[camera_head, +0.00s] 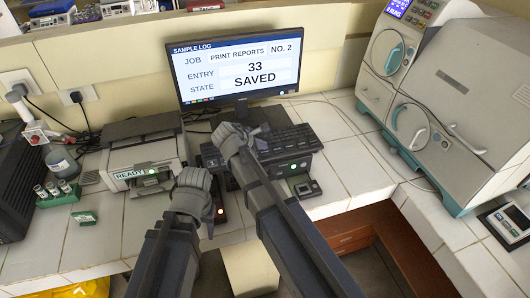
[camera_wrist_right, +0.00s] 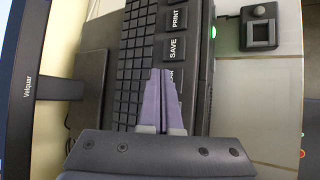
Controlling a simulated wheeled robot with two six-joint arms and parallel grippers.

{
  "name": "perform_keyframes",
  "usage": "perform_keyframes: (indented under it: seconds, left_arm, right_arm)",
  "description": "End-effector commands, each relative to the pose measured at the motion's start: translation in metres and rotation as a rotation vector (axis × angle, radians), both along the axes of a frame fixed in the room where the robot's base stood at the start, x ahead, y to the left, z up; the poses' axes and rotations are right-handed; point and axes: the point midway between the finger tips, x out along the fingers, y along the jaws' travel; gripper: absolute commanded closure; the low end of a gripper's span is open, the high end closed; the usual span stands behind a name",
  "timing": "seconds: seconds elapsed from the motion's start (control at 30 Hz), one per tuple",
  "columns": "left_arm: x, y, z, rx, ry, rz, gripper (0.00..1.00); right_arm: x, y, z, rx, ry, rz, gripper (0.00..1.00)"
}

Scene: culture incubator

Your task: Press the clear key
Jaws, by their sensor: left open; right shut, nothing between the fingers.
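The dark keyboard unit (camera_head: 290,140) stands below the monitor, with a green light on its front. In the right wrist view, its large keys include PRINT (camera_wrist_right: 179,19) and SAVE (camera_wrist_right: 176,48). A further key below SAVE is partly covered by my fingers and its label is not fully readable. I cannot make out a key marked clear. My right gripper (camera_wrist_right: 163,72) is shut and empty, its tips over the keys just below SAVE; contact cannot be told. In the head view it (camera_head: 231,137) covers the keyboard's left part. My left gripper (camera_head: 196,178) is open, left of the keyboard.
The monitor (camera_head: 240,65) reads PRINT REPORTS NO. 2, entry 33, state SAVED. A printer (camera_head: 143,160) showing READY stands left. A small dark device (camera_head: 305,187) lies in front of the keyboard. A large incubator-like machine (camera_head: 440,100) stands right.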

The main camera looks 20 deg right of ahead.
Motion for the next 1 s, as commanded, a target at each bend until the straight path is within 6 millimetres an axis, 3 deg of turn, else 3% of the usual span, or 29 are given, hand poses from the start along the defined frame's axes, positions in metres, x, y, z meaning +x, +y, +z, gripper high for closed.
perform_keyframes:
  seconds: [1.0]
  left_arm:
    - [0.0,0.0,-0.0119,0.0,0.0,0.0,0.5]
  right_arm:
    - [0.0001,0.0,-0.0119,0.0,0.0,0.0,1.0]
